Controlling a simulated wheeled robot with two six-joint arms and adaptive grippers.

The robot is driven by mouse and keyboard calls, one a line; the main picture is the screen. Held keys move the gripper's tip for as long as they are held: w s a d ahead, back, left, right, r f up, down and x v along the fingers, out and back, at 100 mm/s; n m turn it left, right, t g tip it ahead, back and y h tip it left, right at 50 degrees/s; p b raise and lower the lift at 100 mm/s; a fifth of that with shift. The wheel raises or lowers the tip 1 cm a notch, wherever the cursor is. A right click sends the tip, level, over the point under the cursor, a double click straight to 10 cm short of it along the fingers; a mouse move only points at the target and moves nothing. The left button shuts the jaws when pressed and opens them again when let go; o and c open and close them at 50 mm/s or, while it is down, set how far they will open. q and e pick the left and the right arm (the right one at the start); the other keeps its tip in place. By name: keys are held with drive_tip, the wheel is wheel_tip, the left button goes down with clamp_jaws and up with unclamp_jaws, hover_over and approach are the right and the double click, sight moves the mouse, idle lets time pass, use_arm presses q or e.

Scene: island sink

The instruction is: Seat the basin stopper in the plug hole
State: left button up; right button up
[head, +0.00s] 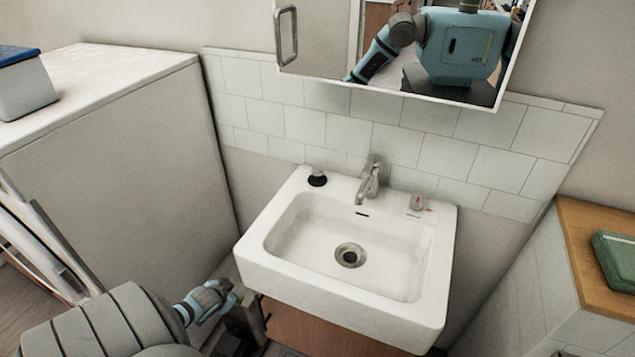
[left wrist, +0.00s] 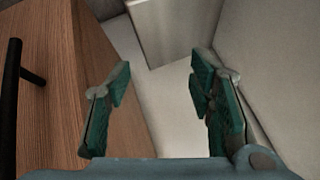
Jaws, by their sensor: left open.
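The basin stopper (head: 317,179), a black disc with a pale knob, sits on the back left corner of the white sink's rim (head: 290,205). The plug hole (head: 350,255) is a metal ring with a dark centre in the basin floor, and it is uncovered. My left gripper (head: 228,294) is low beside the sink's front left corner, well away from the stopper. In the left wrist view its two teal-padded fingers (left wrist: 158,85) are spread with nothing between them. My right gripper is not in view.
A faucet (head: 369,182) stands at the sink's back, with a small item with red (head: 418,203) to its right. A mirror cabinet (head: 400,50) hangs above. A wooden cabinet front (left wrist: 75,80) with a black handle is close to my left gripper. A tall grey unit (head: 130,150) stands left.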

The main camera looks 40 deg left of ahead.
use_arm(q)
drive_tip(key=w+a+r+t+b, duration=0.1)
drive_tip(key=w+a+r+t, duration=0.1)
drive_tip(key=w+a+r, duration=0.55)
wheel_tip(320, 180, up, 29)
drive_tip(key=t+h+b, duration=0.3)
drive_tip(key=b, duration=0.1)
hover_over(316, 170)
drive_tip(key=s+d, duration=0.1)
drive_tip(key=s, duration=0.9)
drive_tip(key=b+x, duration=0.2)
drive_tip(key=x, duration=0.5)
drive_tip(key=b+x, duration=0.2)
drive_tip(key=x, duration=0.4)
drive_tip(key=shift+w+d+f, duration=0.2)
drive_tip(key=shift+w+f, duration=0.1)
drive_tip(key=shift+f, duration=0.05)
drive_tip(key=shift+s+r, duration=0.1)
drive_tip(key=c, duration=0.4)
clamp_jaws()
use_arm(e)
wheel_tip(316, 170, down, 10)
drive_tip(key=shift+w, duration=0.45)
